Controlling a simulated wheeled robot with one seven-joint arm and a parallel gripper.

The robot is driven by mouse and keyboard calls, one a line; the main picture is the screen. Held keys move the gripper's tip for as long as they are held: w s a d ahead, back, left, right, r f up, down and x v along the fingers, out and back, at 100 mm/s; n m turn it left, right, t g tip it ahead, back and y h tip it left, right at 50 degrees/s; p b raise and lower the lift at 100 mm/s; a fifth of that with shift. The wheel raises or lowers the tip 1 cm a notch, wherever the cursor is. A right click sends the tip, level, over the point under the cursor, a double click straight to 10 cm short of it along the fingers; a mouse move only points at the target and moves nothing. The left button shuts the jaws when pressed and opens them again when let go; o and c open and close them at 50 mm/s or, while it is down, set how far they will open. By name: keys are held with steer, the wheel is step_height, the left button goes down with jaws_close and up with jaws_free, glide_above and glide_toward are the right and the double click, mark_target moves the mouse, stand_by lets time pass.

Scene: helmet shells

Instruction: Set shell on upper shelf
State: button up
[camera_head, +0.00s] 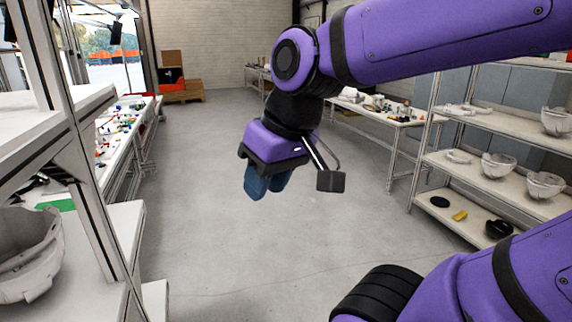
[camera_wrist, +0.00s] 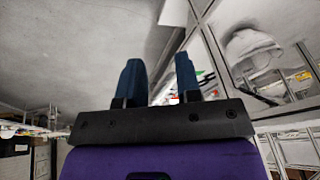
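My gripper (camera_head: 268,186) hangs over the open floor in mid-aisle, its blue fingers pointing down in the head view. In the wrist view its two fingers (camera_wrist: 160,78) stand apart with nothing held between them. A large pale helmet shell (camera_head: 28,258) sits on the lower board of the left rack, cut off by the picture edge. A pale shell (camera_wrist: 252,48) also shows on a rack in the wrist view. The left rack's upper board (camera_head: 88,98) is above the large shell. My gripper is well away from every shell.
The right rack (camera_head: 437,158) holds several pale shells, including one on its upper board (camera_head: 557,121), and a black item (camera_head: 498,229) below. A long table (camera_head: 123,133) with small parts stands at left. A green item (camera_head: 57,205) lies behind the left shell. The middle floor is clear.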

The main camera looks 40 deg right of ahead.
steer(key=shift+s+d+r+m+t+h, duration=0.2)
steer(key=shift+d+r+t+h, duration=0.25)
steer(key=shift+d, duration=0.35)
steer(key=shift+s+d+r+m+t+h, duration=0.1)
steer(key=shift+s+d+r+t+h, duration=0.2)
steer(key=shift+d+r+h, duration=0.35)
steer(key=shift+d+f, duration=0.1)
steer(key=shift+f, duration=0.1)
